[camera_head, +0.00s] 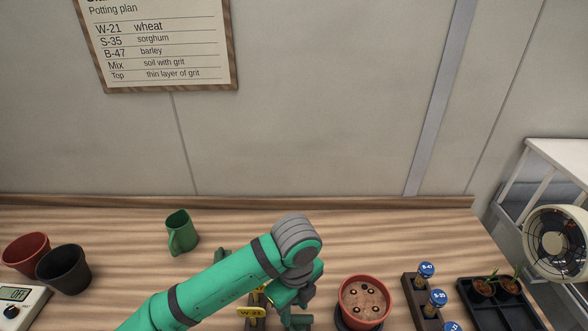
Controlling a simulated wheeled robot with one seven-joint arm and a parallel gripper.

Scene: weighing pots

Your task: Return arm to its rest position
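My green arm (215,290) reaches in from the bottom edge and bends at a grey wrist joint (297,238) over the table. My gripper (294,306) is below the wrist, low in the picture, and largely hidden by the arm. Its fingertips cannot be made out, so I cannot tell whether it is open or shut. It is left of a red pot (364,302) and apart from it. Yellow tags, one reading W-21 (251,312), show just left of the gripper. I cannot tell whether the gripper touches them.
The red pot holds brown soil with several dark-centred spots. A rack of blue-capped vials (427,270) and a black seedling tray (510,315) are to its right, with a fan (555,243) beyond.

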